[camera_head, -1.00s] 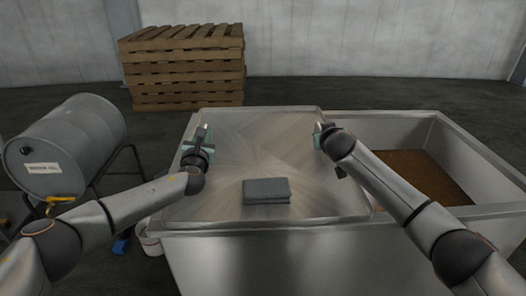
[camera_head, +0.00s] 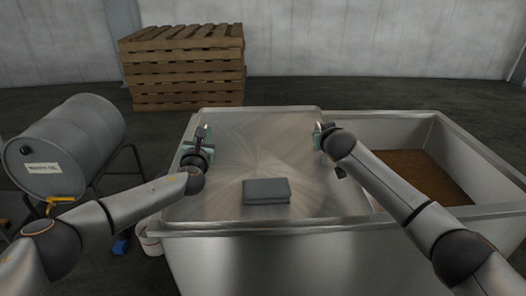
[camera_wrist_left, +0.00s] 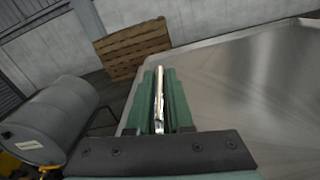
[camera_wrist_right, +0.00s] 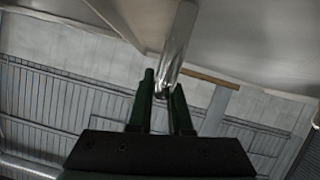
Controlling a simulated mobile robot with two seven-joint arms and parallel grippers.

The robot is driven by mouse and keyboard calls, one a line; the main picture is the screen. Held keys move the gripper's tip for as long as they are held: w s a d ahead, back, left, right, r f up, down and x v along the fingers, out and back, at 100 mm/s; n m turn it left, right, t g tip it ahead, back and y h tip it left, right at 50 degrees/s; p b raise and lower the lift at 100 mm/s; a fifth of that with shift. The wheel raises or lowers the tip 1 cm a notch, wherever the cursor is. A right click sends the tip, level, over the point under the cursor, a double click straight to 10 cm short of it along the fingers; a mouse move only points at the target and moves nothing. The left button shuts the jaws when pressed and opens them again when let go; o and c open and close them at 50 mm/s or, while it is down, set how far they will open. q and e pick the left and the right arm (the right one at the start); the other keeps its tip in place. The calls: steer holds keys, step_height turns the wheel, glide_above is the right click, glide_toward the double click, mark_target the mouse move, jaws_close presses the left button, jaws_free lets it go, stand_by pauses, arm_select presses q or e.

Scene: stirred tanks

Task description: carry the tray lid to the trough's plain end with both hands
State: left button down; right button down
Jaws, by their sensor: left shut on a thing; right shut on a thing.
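The tray lid (camera_head: 235,160), a wide, shiny metal sheet with a raised rim, lies level over the left part of the metal trough (camera_head: 300,262). Whether it rests on the trough's rim or hangs just above it, I cannot tell. My left gripper (camera_head: 201,140) is shut on the lid's left handle; its bright bar (camera_wrist_left: 159,100) sits between the green fingers in the left wrist view. My right gripper (camera_head: 320,136) is at the lid's right side, shut on the right handle, a bright bar (camera_wrist_right: 176,45) in the right wrist view. A folded grey cloth (camera_head: 266,191) lies on the lid.
The trough's right part is open, with brown material (camera_head: 415,175) inside. A grey drum (camera_head: 65,145) lies on a stand at left. A white bucket (camera_head: 150,240) stands by the trough's left end. Stacked wooden pallets (camera_head: 185,65) stand behind, with clear floor right of them.

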arm_select(q)
steer(key=shift+a, duration=0.15)
arm_select(e)
steer(key=shift+d, duration=0.1)
arm_select(q)
steer(key=shift+w+r, duration=0.1)
steer(key=shift+r, duration=0.1)
arm_select(e)
steer(key=shift+w+r, duration=0.1)
steer(key=shift+r, duration=0.1)
arm_select(q)
steer(key=shift+r, duration=0.15)
arm_select(e)
steer(key=shift+r, duration=0.1)
